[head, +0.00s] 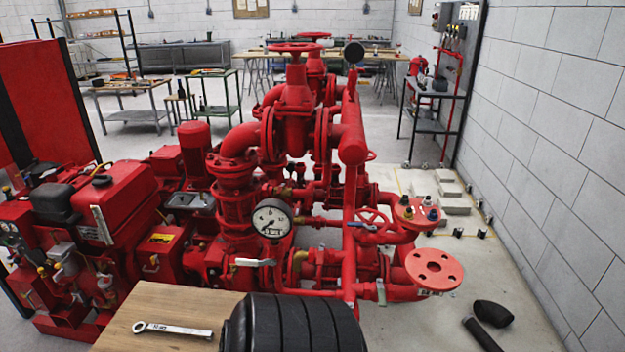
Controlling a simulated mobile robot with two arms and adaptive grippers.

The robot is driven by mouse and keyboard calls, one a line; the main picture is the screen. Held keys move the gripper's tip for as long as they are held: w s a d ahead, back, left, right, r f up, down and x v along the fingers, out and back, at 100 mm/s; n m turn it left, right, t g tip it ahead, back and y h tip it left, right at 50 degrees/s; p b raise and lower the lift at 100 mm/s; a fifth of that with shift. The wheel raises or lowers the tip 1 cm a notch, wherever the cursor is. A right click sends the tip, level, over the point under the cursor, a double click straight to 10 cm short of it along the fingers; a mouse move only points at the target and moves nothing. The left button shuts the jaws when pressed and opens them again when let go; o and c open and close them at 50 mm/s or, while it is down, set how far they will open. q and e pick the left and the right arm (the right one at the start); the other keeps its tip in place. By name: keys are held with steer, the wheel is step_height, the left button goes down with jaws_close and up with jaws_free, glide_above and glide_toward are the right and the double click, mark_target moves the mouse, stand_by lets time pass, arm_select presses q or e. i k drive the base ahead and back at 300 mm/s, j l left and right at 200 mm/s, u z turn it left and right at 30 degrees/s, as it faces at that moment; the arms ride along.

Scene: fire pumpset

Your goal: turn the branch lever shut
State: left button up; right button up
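The red pumpset (240,195) fills the middle of the head view. Several small levers show on its pipework. A blue lever (361,226) lies near the small red handwheel on the right side. A silver lever (255,262) sticks out level, below the pressure gauge (271,219). Another silver lever (381,291) points down on the lower right pipe beside the open flange. I cannot tell which of these is the branch lever. Neither of my grippers is in view.
A wooden table top (150,305) at the front bears a wrench (172,329) and a black ribbed object (290,322). A black elbow (492,313) and tube (482,334) lie on the floor at right.

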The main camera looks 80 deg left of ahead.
mark_target(349, 224)
steer(key=u, duration=2.05)
steer(key=i+j+u, duration=0.1)
